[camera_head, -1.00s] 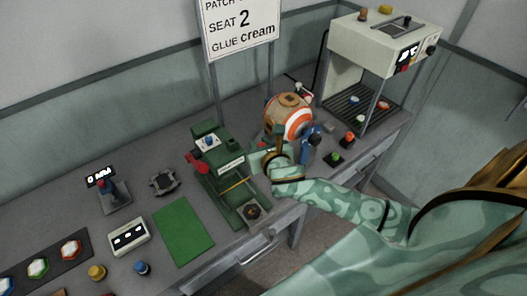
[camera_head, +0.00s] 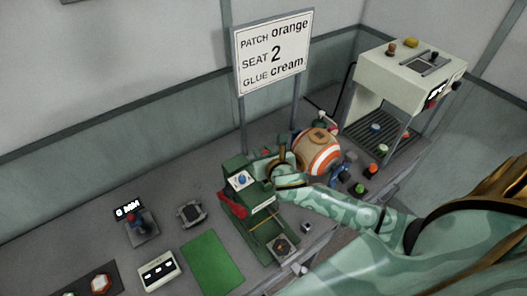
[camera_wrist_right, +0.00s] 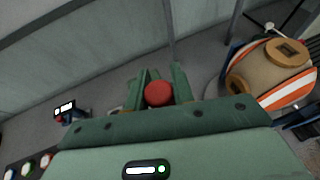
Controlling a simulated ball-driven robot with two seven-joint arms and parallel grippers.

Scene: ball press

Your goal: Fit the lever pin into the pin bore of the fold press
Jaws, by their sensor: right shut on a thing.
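The fold press (camera_head: 238,172) is a green machine with a red handle (camera_head: 232,204) on its left side and a blue button on top. My right gripper (camera_head: 266,157) is just behind and right of the press head. In the right wrist view my right gripper (camera_wrist_right: 160,82) has its green fingers shut on a round red end (camera_wrist_right: 158,93), which I take to be the lever pin. A small red spot also shows at the fingers in the head view. The pin's shaft and the pin bore are hidden. My left gripper is not in view.
An orange-and-white striped ball (camera_head: 318,150) sits right of my right gripper. A sign (camera_head: 272,52) on two posts stands behind the press. A green mat (camera_head: 212,262) lies left of it, and a cream cabinet (camera_head: 405,75) stands at the back right.

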